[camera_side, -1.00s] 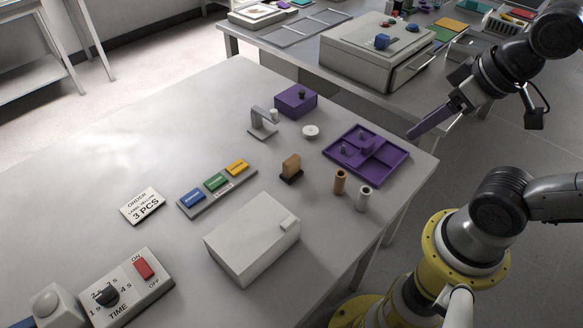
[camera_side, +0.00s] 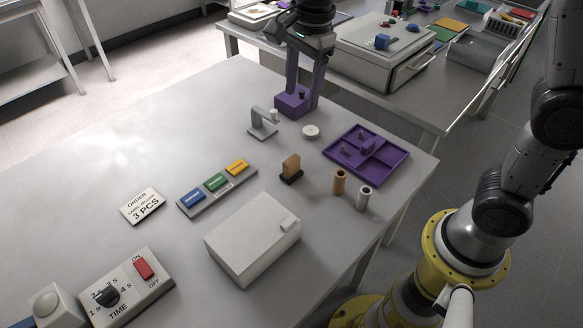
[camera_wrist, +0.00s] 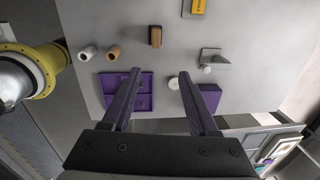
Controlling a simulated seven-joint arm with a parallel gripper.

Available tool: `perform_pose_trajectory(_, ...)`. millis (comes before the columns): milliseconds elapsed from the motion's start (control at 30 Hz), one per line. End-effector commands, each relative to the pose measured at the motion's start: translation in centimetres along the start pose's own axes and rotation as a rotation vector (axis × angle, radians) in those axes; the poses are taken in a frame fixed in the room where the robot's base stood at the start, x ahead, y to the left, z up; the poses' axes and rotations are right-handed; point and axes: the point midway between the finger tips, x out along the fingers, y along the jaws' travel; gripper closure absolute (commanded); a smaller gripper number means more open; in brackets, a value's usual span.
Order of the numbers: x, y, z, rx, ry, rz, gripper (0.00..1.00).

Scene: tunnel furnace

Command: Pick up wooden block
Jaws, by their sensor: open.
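The wooden block (camera_side: 291,164) is a small tan block standing upright in a dark base on the grey table. It also shows at the top of the wrist view (camera_wrist: 155,36), beyond my fingertips. My gripper (camera_side: 302,97) has long purple fingers. It is open and empty, pointing down at the far side of the table over the purple box (camera_side: 284,103), well behind the block. Whether the fingers touch the box cannot be told. In the wrist view my gripper (camera_wrist: 160,73) shows both fingers spread apart.
A purple divided tray (camera_side: 378,172), a brown cylinder (camera_side: 340,182) and a grey cylinder (camera_side: 363,199) stand right of the block. A grey stand (camera_side: 262,128) and a white disc (camera_side: 311,131) lie behind it. A white box (camera_side: 252,243) is in front.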

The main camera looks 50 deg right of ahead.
Motion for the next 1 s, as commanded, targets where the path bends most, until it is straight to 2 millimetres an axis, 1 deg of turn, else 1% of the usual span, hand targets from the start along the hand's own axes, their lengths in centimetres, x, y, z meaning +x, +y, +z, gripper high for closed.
perform_pose_trajectory(33,1.4,-0.6,0.8,-0.016,0.006,0.028,0.4)
perform_pose_trajectory(100,2.8,-0.8,1.4,-0.032,0.013,0.057,0.4)
perform_pose_trajectory(200,4.2,-0.7,1.9,-0.045,0.022,0.09,0.4)
perform_pose_trajectory(367,6.0,-0.3,2.2,-0.055,0.025,0.1,0.4)
perform_pose_trajectory(600,10.5,0.2,1.9,-0.054,0.025,0.101,0.4)
perform_pose_trajectory(700,11.8,0.2,1.9,-0.054,0.024,0.098,0.4)
perform_pose_trajectory(933,13.3,0.4,1.8,-0.054,0.024,0.097,0.4)
perform_pose_trajectory(1000,14.1,0.6,1.7,-0.054,0.024,0.099,0.4)
